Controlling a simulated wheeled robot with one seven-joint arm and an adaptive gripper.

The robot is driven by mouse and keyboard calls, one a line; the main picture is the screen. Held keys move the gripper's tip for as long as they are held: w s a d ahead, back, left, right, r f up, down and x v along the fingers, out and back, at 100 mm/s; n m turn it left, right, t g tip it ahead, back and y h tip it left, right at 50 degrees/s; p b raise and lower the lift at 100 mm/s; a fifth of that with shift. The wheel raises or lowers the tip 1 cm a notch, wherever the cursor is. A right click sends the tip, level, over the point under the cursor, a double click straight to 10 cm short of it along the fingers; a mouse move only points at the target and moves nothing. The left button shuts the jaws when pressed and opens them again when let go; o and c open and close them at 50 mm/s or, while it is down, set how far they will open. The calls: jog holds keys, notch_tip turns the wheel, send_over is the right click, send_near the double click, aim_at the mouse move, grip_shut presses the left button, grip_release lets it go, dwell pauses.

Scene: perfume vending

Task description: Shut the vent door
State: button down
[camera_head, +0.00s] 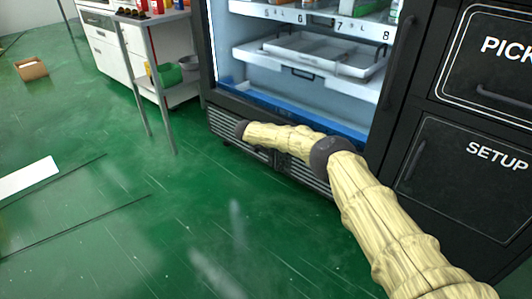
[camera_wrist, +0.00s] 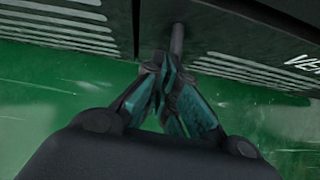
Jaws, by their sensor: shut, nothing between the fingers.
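The vent door (camera_head: 305,174) is a black slatted panel low on the front of the vending machine. In the wrist view, slats and part of white lettering show on a dark panel (camera_wrist: 245,66), with a vertical seam to its left. A short dark bar (camera_wrist: 177,40), like a handle, stands just beyond my fingertips. My gripper (camera_wrist: 172,78) is shut and empty, with its teal-and-black fingers close to this bar; I cannot tell whether they touch. In the head view my arm covers part of the slatted front and hides the fingers. I cannot tell how far open the door is.
The lit cabinet above holds a white tray (camera_head: 322,54) on a shelf. Black drawer fronts (camera_head: 462,178) are at the right. A metal side table (camera_head: 133,60) stands at the left, and an open cardboard box (camera_head: 31,69) lies farther left. The green floor (camera_head: 170,225) in front is mostly clear.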

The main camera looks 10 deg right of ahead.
jog(key=shift+d+f, duration=0.1)
jog(key=shift+d, duration=0.15)
